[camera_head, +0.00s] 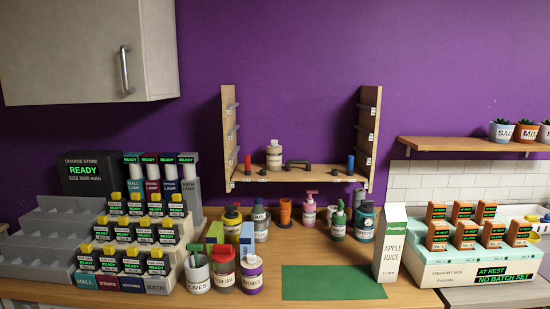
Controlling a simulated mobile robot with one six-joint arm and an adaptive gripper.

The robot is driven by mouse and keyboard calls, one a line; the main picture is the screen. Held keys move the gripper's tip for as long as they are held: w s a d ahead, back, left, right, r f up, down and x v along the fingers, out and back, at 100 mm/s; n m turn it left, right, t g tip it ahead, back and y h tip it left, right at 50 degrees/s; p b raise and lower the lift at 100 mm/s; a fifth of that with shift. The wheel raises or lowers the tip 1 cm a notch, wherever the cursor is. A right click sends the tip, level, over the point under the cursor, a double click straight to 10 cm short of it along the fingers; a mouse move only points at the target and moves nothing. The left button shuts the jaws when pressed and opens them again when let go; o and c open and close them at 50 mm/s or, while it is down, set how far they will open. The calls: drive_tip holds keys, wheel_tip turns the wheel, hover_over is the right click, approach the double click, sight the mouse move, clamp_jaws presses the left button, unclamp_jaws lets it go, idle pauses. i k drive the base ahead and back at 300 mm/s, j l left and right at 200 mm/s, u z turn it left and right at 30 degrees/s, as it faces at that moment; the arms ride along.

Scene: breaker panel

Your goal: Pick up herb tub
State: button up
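No label that I can read says herb tub, so I cannot tell which thing it is. A white tub (197,273) stands at the front left of the wooden counter, its label ending in "IVES", with something green standing up from it. Beside it are a red tub (223,268) that seems to read "PLUM JAM" and a purple-and-white one (252,275). My gripper is not in view.
A green mat (333,283) lies bare at the front middle. An apple juice carton (391,245) stands right of it, by a yoghurt box (470,268). Several bottles stand behind the mat. A cabinet (85,50) hangs above.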

sight(274, 154)
drive_tip(key=i+j+z, duration=0.15)
drive_tip(key=i+j, duration=0.2)
drive_tip(key=i, duration=0.25)
drive_tip(key=i+j+z, duration=0.15)
drive_tip(key=i+j, duration=0.3)
drive_tip(key=i, duration=0.1)
